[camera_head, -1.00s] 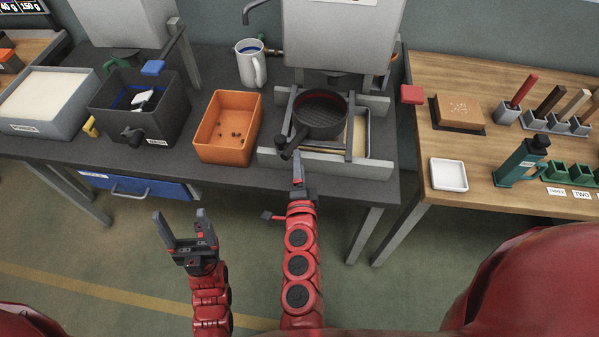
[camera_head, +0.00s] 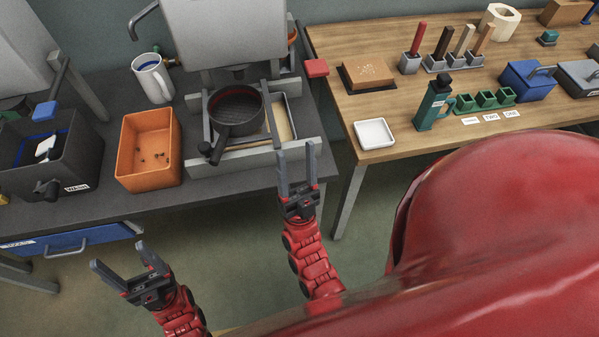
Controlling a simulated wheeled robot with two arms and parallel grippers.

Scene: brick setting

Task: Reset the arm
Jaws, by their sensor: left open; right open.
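My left gripper (camera_head: 120,258) is open and empty, low in front of the dark table and its blue drawer. My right gripper (camera_head: 295,160) is open and empty, with its fingers pointing up in the picture. The pan's handle points down and left over the stand's front. Neither gripper visibly touches anything.
An orange bin (camera_head: 148,152) and a dark bin (camera_head: 85,160) stand left of the pan, with a white mug (camera_head: 152,80) behind. The wooden table (camera_head: 330,50) at right holds a white dish (camera_head: 374,133), a green bottle (camera_head: 432,105) and several blocks. Floor is open between the grippers.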

